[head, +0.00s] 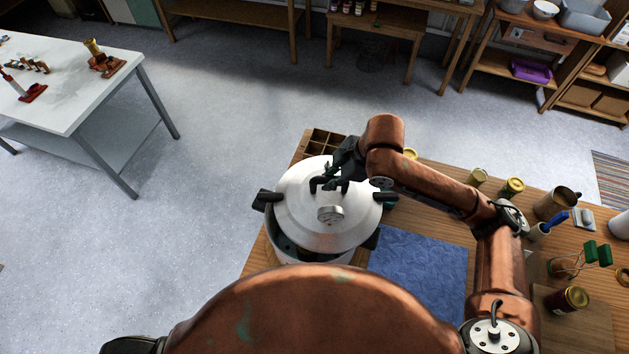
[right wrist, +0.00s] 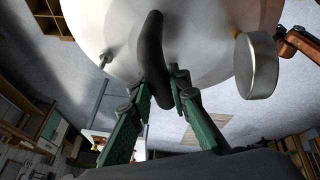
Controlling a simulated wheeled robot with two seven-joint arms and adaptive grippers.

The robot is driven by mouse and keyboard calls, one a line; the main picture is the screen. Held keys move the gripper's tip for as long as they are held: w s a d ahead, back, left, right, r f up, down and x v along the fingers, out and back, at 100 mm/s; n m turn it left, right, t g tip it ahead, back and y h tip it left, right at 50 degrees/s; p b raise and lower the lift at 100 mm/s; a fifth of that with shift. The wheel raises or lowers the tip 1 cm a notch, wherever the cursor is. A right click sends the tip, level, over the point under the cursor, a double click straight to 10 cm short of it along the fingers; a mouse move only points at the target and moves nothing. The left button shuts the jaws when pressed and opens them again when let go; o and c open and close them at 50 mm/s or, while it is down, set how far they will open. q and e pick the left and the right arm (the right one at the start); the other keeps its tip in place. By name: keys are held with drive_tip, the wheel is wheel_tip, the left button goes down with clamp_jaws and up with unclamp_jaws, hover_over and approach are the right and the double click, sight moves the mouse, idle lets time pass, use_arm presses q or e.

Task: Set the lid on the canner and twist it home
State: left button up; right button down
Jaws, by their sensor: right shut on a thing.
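The silver lid (head: 300,215) is a round dome with a black centre handle, a dial gauge (head: 331,214) and black side grips. It lies over the canner (head: 298,257), whose side and dark inner edge show below the lid at the lower left. The lid looks a little above the rim there; I cannot tell whether it touches elsewhere. My right gripper (head: 338,184) is shut on the lid's centre handle. In the right wrist view, its green-padded fingers (right wrist: 158,98) are on either side of the black handle (right wrist: 151,60), under the lid's dome (right wrist: 200,40). My left gripper is not in view.
A blue mat (head: 425,272) lies on the wooden table right of the canner. Several jars, a metal mug (head: 556,203) and a green-handled jar lifter (head: 590,256) stand farther right. A wooden divided box (head: 322,142) is behind the canner. Left of the table is open floor.

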drive_tip(key=s+a+n, duration=0.1)
drive_tip(key=a+r+n+g+p, duration=0.1)
drive_tip(key=s+a+n, duration=0.1)
drive_tip(key=shift+s+a+r+n+g, duration=0.15)
drive_tip(key=shift+s+a+n+g, duration=0.15)
drive_tip(key=shift+n, duration=0.1)
drive_tip(key=shift+s+a+n+p, duration=0.3)
drive_tip(key=shift+n+p, duration=0.1)
drive_tip(key=shift+n, duration=0.1)
drive_tip(key=shift+d+r+p, duration=0.1)
drive_tip(key=shift+p, duration=0.4)
drive_tip(key=shift+f, duration=1.45)
drive_tip(key=shift+r, duration=0.1)
drive_tip(key=shift+p, duration=0.5)
